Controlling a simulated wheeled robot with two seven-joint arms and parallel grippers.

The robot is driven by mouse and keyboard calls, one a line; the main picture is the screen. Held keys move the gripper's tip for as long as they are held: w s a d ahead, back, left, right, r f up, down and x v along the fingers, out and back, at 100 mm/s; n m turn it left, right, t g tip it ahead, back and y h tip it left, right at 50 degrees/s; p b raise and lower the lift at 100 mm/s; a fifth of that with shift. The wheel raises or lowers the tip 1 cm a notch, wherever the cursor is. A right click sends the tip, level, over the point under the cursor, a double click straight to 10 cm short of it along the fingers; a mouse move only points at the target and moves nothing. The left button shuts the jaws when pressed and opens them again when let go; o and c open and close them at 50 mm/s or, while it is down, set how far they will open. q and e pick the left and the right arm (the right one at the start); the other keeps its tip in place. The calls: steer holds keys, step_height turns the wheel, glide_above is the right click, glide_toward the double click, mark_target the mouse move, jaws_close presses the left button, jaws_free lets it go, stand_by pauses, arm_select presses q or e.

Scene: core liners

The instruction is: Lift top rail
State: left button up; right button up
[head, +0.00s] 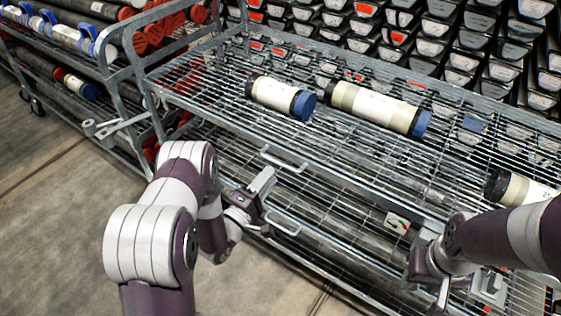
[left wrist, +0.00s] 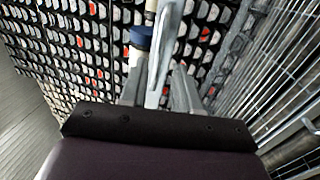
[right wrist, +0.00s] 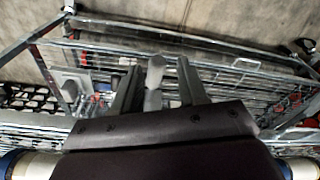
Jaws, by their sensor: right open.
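The top rail (head: 335,182) is a grey metal bar along the front of the cart's upper wire shelf, with a small loop handle (head: 283,158) on it. My left gripper (head: 264,184) is in front of the rail, close to the loop handles. In the left wrist view a grey bar (left wrist: 166,45) runs between its fingers (left wrist: 157,88); whether they press on it is unclear. My right gripper (head: 462,292) is low at the cart's front right. In the right wrist view its fingers (right wrist: 158,78) are apart, with a grey bar (right wrist: 154,75) between them; contact is not shown.
Core liners with blue caps (head: 275,96) (head: 380,108) lie on the upper shelf, another (head: 520,188) at right. A second loop handle (head: 285,222) sits lower. Racked liners (head: 450,45) fill the back. Another cart (head: 50,35) stands left. Floor (head: 60,210) is clear at lower left.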

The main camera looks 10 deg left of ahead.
mark_target(280, 162)
arm_select(q)
steer(key=x, duration=0.6)
jaws_close()
step_height(280, 162, up, 6)
steer(key=p, duration=0.4)
steer(key=shift+w+f, duration=0.1)
steer(key=shift+f, duration=0.1)
jaws_free()
steer(key=shift+r, duration=0.1)
